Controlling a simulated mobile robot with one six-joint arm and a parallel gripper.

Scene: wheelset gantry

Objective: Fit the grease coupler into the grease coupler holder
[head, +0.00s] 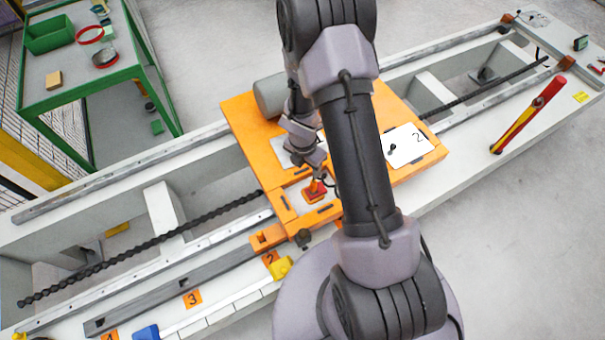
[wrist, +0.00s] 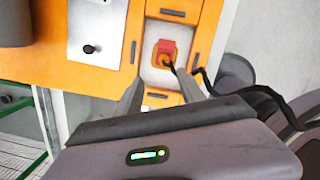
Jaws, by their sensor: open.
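A small red-and-orange piece (wrist: 166,47) stands on a pale square plate in the orange deck; it also shows in the head view (head: 315,190). A black cable runs from beside it to the right in the wrist view. I cannot tell whether this piece is the grease coupler or its holder, and I cannot pick out the other for certain. My gripper (wrist: 160,77) is open, with nothing visible between its fingers. Its fingertips point toward the plate, apart from the red piece. In the head view my arm hides part of the deck.
The orange deck (head: 245,108) carries a grey cylinder (head: 269,95) and a white panel marked 2 (head: 406,148). A red-and-yellow lever (head: 528,116) stands at right. A yellow piece (head: 280,268) and a blue piece (head: 146,332) lie in front. A green table (head: 70,95) stands back left.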

